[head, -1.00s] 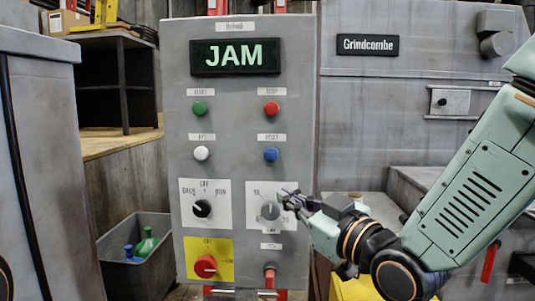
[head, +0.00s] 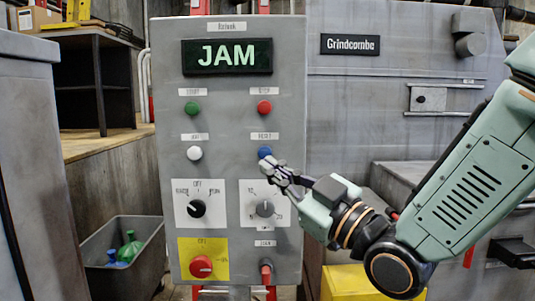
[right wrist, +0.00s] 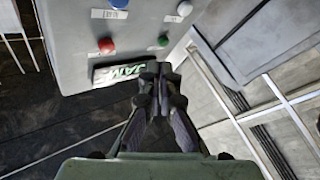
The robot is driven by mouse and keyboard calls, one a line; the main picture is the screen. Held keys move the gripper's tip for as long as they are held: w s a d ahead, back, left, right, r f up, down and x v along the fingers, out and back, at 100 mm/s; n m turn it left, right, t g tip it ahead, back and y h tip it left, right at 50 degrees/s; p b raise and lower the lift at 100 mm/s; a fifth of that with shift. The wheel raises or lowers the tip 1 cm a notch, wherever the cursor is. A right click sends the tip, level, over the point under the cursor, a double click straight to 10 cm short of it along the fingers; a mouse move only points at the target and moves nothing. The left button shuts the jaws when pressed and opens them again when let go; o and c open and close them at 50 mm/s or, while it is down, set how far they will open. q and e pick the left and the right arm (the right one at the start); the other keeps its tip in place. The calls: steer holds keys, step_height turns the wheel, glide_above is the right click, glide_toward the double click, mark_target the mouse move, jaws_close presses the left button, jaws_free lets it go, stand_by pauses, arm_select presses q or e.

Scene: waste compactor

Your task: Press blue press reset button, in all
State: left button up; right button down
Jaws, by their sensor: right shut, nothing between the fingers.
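The blue reset button (head: 265,152) is on the right side of the grey control panel (head: 230,120), under a small label and below the red button. My right gripper (head: 270,165) is shut and empty, its tips just below and overlapping the lower edge of the blue button in the head view. I cannot tell whether they touch it. In the right wrist view the shut fingers (right wrist: 160,72) point toward the panel, and the blue button (right wrist: 119,4) shows at the top edge. The panel's display (head: 227,56) reads JAM. My left gripper is not in view.
Nearby on the panel are the red button (head: 264,107), green button (head: 192,108), white button (head: 194,153), a black dial (head: 196,208), a grey dial (head: 265,208) and a red knob (head: 201,266). A grey bin (head: 125,270) with bottles stands at left.

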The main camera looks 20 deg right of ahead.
mark_target(265, 153)
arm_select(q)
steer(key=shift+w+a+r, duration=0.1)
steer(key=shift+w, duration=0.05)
arm_select(e)
steer(key=w+d, duration=0.2)
steer(key=w, duration=0.7)
steer(key=shift+w, duration=0.3)
stand_by(1.5)
